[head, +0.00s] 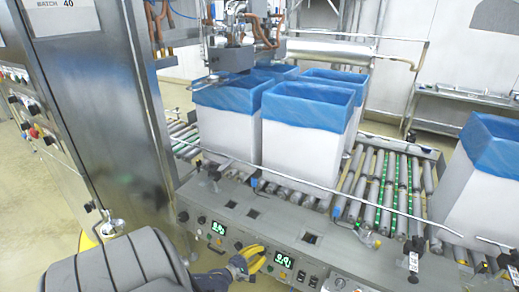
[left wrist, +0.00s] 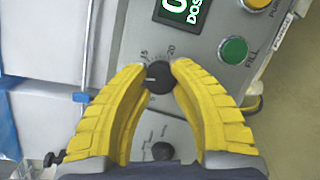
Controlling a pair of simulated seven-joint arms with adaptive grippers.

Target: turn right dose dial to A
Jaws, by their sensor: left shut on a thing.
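The right dose dial (left wrist: 158,78) is a small black knob with a white mark, seen in the left wrist view. The numbers 15 and 20 are printed beside it, and its white mark points left in that view. My left gripper (left wrist: 162,70) has yellow fingers shut on this dial, one on each side. In the head view my left gripper (head: 264,257) is at the front panel, just left of the right green display (head: 284,261), and covers the dial. A letter A cannot be made out. My right gripper is not in view.
A green button (left wrist: 233,50) marked FILL and a yellow button (left wrist: 257,4) lie near the dial. White boxes with blue liners (head: 308,130) stand on the roller conveyor (head: 376,190) behind the panel.

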